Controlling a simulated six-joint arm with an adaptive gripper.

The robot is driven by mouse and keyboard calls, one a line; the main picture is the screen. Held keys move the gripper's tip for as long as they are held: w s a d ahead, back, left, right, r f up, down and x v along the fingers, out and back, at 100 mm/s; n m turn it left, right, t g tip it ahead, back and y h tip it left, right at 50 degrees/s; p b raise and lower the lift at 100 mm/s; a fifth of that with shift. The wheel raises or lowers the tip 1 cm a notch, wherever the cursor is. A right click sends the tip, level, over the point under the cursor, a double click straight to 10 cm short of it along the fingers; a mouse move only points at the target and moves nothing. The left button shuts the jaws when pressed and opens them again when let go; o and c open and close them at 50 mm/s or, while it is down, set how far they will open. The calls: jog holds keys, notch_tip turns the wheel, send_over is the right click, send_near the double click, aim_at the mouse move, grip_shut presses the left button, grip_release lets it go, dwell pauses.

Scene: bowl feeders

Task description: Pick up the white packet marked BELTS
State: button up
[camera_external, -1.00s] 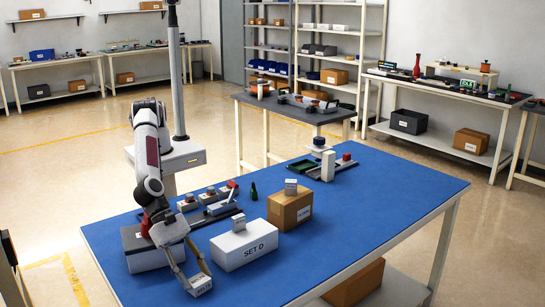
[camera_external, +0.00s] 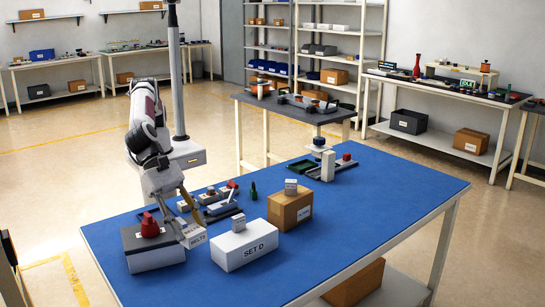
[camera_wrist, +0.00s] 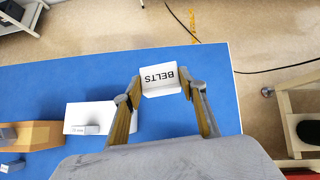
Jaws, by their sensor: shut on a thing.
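The white packet marked BELTS (camera_external: 195,240) is held between the fingertips of my gripper (camera_external: 188,229), between a white box with a dark top and the white SET D box. In the wrist view the BELTS packet (camera_wrist: 160,78) shows with its label upside down. The two fingers of my gripper (camera_wrist: 160,85) close on its left and right sides. The packet appears raised off the blue table, but its exact height is hard to tell.
The white SET D box (camera_external: 245,246) carries a small packet on top. The dark-topped box (camera_external: 152,256) holds a red object (camera_external: 149,226). A cardboard box (camera_external: 290,212) stands to the right. The right part of the blue table (camera_external: 400,200) is clear.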

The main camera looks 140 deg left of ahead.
notch_tip(320, 180, up, 12)
jog(key=shift+f, duration=0.2)
dwell(0.4)
